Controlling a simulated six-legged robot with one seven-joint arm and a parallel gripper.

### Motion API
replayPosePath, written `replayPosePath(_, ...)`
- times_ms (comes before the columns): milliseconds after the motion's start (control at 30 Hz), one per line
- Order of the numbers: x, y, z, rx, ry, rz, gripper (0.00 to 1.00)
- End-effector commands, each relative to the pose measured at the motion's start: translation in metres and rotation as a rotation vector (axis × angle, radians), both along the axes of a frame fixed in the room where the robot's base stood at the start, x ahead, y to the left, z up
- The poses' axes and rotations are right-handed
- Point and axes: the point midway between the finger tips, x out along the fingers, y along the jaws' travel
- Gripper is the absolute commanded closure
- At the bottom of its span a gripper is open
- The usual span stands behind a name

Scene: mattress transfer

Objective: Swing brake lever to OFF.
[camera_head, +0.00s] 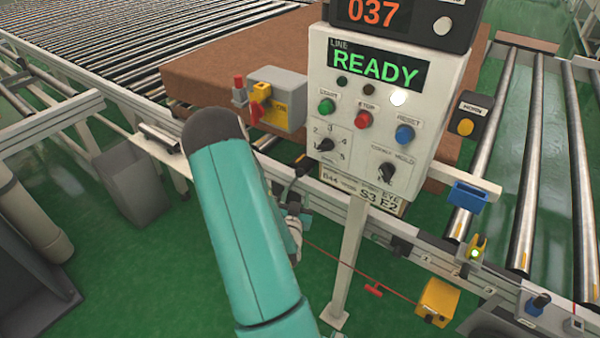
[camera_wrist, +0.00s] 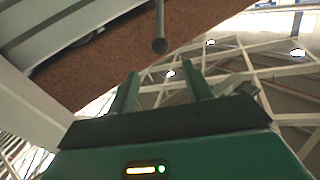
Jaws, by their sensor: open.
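In the wrist view, a dark rod with a round ball knob (camera_wrist: 160,46) hangs down from above, in line with the gap between my fingers and beyond their tips. It looks like the brake lever, but no label on it can be read. My gripper (camera_wrist: 160,82) is open and empty, one green finger on each side of the gap, apart from the knob. In the head view my teal arm covers most of my gripper and the area around it. A short dark handle (camera_head: 299,166) shows just right of the arm, below the conveyor's edge; I cannot tell whether it is the same lever.
The control panel (camera_head: 381,110) reads READY and stands on a post (camera_head: 350,255) right of my arm. A grey-yellow box (camera_head: 287,100) with a red switch marked ON is above my arm. A brown mattress (camera_head: 215,62) lies behind. A red cord runs to a yellow box (camera_head: 437,298).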

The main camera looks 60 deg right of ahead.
Motion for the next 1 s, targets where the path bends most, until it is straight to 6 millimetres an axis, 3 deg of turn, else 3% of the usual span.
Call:
replayPosePath(500,0.033,-0.092,0.000,-0.001,0.000,0.001,0.50)
replayPosePath(700,0.037,-0.105,0.001,0.000,0.000,0.002,0.50)
replayPosePath(933,0.038,-0.106,0.000,0.000,0.001,0.001,0.50)
replayPosePath(1000,0.038,-0.105,0.000,0.001,0.000,0.001,0.60)
